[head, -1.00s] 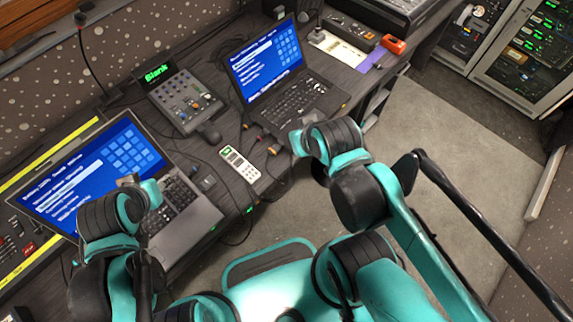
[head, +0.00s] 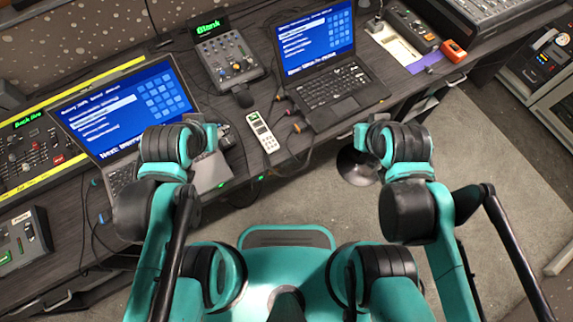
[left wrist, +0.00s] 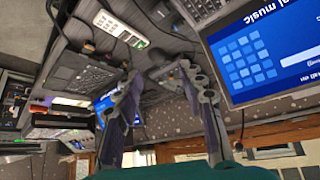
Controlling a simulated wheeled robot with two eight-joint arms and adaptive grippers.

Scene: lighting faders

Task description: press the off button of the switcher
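A slim white box with a column of buttons (head: 262,131) lies on the dark desk between the two laptops. It may be the switcher, but its labels are too small to read. It also shows in the left wrist view (left wrist: 121,28), where one end has a green patch. My left gripper (left wrist: 160,72) is open and empty, its two fingers apart. In the head view it is mostly hidden by its wrist, left of the white box and over the left laptop's edge. My right gripper (head: 360,138) is at the desk's front edge, right of the box; its fingers are unclear.
A left laptop (head: 130,110) and a right laptop (head: 325,80) flank a small mixer (head: 232,58). Coloured cable plugs (head: 292,115) lie just right of the white box. Lighting consoles (head: 35,150) stand at the left. Open carpet (head: 480,140) is at the right.

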